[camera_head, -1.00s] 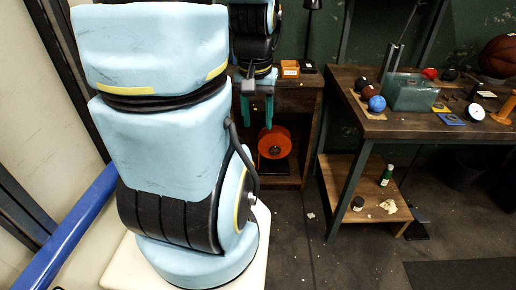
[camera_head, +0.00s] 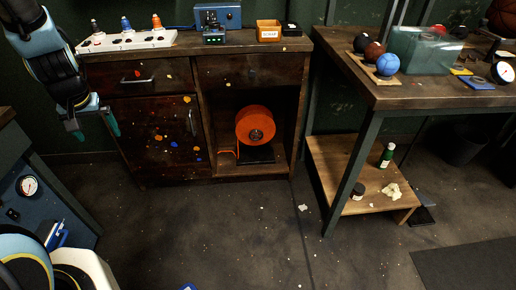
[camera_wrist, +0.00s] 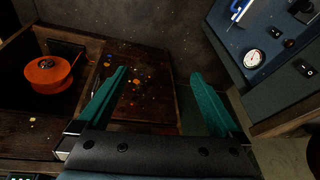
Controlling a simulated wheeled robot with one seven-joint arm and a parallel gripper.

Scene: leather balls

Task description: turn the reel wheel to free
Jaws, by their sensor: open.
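An orange reel wheel (camera_head: 255,126) stands upright on a dark base inside the open lower compartment of the wooden cabinet. Its round face and dark hub show in the head view. In the wrist view the reel (camera_wrist: 48,74) is at the left, apart from my fingers. My gripper (camera_head: 93,126) is at the left in the head view, in front of the cabinet's left side and well away from the reel. In the wrist view its two green fingers (camera_wrist: 160,95) are spread wide with nothing between them.
The cabinet's paint-spotted door (camera_head: 165,135) is closed, left of the reel. A blue panel with a gauge (camera_head: 28,187) stands at the lower left. A workbench (camera_head: 425,93) with balls and a lower shelf is at the right. The floor in front of the cabinet is clear.

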